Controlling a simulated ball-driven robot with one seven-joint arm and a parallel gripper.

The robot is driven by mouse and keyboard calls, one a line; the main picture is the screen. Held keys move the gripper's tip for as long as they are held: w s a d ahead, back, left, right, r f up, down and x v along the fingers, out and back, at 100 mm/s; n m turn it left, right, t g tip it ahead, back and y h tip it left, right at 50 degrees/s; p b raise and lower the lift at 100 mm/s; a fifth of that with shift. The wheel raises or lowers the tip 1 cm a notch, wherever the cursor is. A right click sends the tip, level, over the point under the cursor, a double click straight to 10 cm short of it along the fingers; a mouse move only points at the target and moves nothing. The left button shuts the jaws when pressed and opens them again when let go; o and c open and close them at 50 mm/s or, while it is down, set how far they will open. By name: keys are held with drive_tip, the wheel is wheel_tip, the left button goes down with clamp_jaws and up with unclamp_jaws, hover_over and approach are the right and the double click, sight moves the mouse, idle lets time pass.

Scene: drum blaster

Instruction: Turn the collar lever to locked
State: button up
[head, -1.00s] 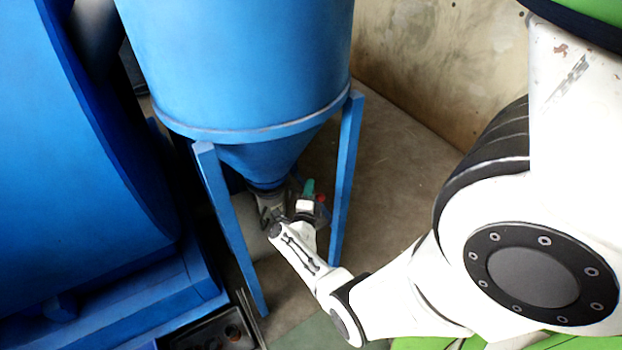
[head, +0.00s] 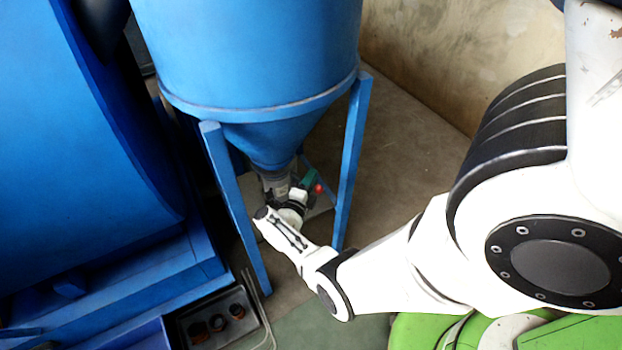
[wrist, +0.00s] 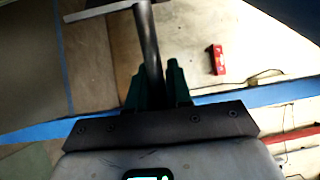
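The blue hopper (head: 250,50) stands on blue legs, and its cone narrows to a grey collar (head: 274,183) at the bottom. My gripper shows at this outlet in the head view, partly hidden by my own wrist. In the wrist view my gripper (wrist: 156,85) has its two green fingers on either side of a dark rod, which looks like the collar lever (wrist: 148,45). The fingers appear to be closed against it. The rod runs up to a pale crossbar (wrist: 105,10) at the top edge. The locked mark is not visible.
A big blue machine (head: 80,130) fills the left. Hopper legs (head: 236,205) (head: 352,160) stand close on both sides of my wrist. A dark box with round openings (head: 215,320) lies at lower left. A red object (wrist: 217,60) shows in the wrist view. Floor at right is bare.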

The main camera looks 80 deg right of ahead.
drive_tip(key=o, duration=0.4)
drive_tip(key=p+v, duration=0.1)
drive_tip(key=v, duration=0.6)
drive_tip(key=shift+a, duration=0.25)
drive_tip(key=shift+c, duration=0.6)
